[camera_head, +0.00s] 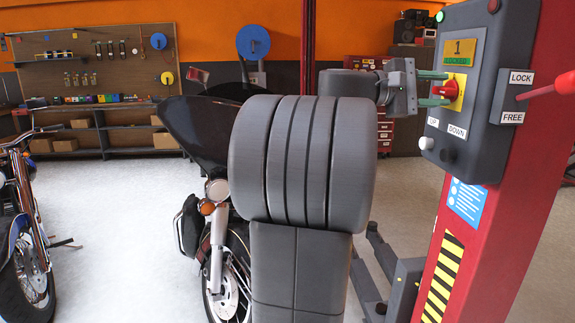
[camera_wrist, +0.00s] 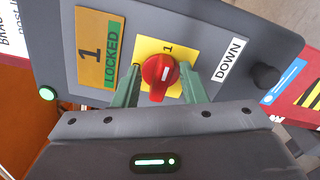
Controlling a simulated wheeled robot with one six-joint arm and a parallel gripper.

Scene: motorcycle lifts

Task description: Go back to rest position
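My gripper (camera_head: 437,88) is at the grey control box (camera_head: 479,140) on the red lift post. In the wrist view my gripper (camera_wrist: 160,80) has its two green fingers on either side of the red rotary knob (camera_wrist: 158,73), which sits on a yellow plate. The fingers look spread, with small gaps beside the knob. The knob (camera_head: 449,89) also shows in the head view, partly behind the fingers. The display (camera_head: 460,51) reads "1 LOCKED", and a green light (camera_wrist: 47,93) is lit beside it.
The red post (camera_head: 465,260) stands close on the right, with a red lever (camera_head: 550,88) by the LOCK and FREE labels. A dark motorcycle (camera_head: 215,200) stands behind my arm. Another motorcycle (camera_head: 28,230) is at left. Pale floor (camera_head: 120,220) between them is clear.

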